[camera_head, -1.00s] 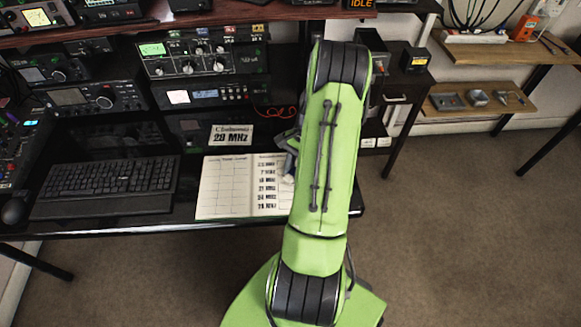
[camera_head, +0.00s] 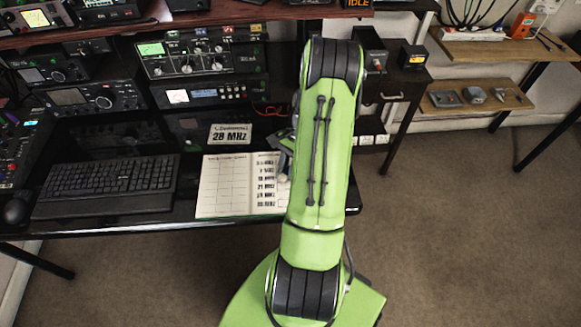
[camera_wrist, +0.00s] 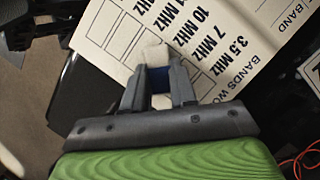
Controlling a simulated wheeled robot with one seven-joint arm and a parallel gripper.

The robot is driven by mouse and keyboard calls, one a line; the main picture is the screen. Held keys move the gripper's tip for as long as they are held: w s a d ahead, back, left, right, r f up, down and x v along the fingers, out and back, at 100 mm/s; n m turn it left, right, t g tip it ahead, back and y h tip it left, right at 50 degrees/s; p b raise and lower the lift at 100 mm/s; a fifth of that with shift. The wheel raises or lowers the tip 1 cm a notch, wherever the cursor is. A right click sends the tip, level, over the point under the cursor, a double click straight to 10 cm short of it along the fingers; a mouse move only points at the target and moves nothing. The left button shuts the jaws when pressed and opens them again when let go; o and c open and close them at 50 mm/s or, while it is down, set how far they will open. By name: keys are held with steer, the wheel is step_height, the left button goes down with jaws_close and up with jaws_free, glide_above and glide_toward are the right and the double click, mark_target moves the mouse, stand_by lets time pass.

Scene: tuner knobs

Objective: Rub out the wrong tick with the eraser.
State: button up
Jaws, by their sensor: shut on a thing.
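The eraser (camera_wrist: 154,52), white with a blue sleeve, is shut between the fingers of my gripper (camera_wrist: 158,80). In the wrist view its white end is over the page of the open logbook (camera_wrist: 110,22), beside the printed MHz list and its row of boxes. I cannot tell whether it touches the paper. No tick can be made out; the eraser and fingers hide part of the page. In the head view the logbook (camera_head: 224,190) lies open on the desk, its right side partly behind my arm. My gripper (camera_head: 284,160) is mostly hidden there.
A keyboard (camera_head: 108,182) and mouse (camera_head: 15,210) lie left of the logbook. A 28 MHz card (camera_head: 230,134) stands behind it, below stacked radios (camera_head: 203,57). A red cable (camera_wrist: 300,160) lies at lower right in the wrist view.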

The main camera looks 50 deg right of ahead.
steer(key=shift+w+a, duration=0.35)
steer(key=shift+w, duration=0.35)
steer(key=shift+s+d, duration=0.35)
steer(key=shift+s, duration=0.4)
steer(key=shift+s+d, duration=0.3)
steer(key=shift+s, duration=0.4)
steer(key=shift+w+a+p, duration=0.3)
steer(key=shift+w+a, duration=0.15)
steer(key=shift+w, duration=0.25)
steer(key=shift+w+a+p, duration=0.25)
steer(key=shift+w+a, duration=0.2)
steer(key=shift+w, duration=0.2)
step_height(320, 180, up, 6)
steer(key=p, duration=0.5)
steer(key=shift+r, duration=0.1)
